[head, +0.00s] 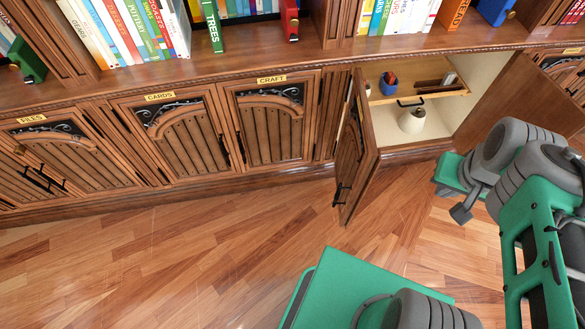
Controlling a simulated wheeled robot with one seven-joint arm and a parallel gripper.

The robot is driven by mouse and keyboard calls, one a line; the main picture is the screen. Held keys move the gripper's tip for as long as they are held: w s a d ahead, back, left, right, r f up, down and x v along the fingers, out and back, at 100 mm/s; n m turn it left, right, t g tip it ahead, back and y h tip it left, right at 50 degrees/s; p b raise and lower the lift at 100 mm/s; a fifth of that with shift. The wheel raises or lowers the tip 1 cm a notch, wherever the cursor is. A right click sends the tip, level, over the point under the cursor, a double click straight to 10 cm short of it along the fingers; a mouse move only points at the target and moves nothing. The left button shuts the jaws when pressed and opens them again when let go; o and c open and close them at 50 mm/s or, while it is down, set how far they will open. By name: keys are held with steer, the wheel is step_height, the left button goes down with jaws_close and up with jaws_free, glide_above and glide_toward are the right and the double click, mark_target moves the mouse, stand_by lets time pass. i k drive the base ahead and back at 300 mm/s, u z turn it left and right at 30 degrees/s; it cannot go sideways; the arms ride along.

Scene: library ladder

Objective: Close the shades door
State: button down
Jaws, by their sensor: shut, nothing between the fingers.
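No label reading "shades" is legible. One cabinet at the right stands open. Its left wooden door (355,150) is swung out into the room, with a black handle low on its free edge. Its right wooden door (515,95) is also swung out, partly hidden behind my arm. My gripper (461,213) is a small grey end below the arm's wrist. It is shut and empty, in front of the open cabinet, between the two doors and apart from the left one. How close it is to the right door is unclear.
Inside the open cabinet are a blue cup (389,83) on a shelf and a white conical object (411,121) below. Closed doors labelled CARDS (172,140) and CRAFT (274,125) stand left. Books (120,30) line the shelf above. The wooden floor (200,260) at left is clear.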

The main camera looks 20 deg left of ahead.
mark_target(356, 162)
steer(key=u, duration=0.7)
steer(key=i, duration=0.45)
steer(key=k, duration=0.45)
steer(key=u, duration=0.65)
steer(key=i, duration=0.35)
steer(key=u, duration=1.3)
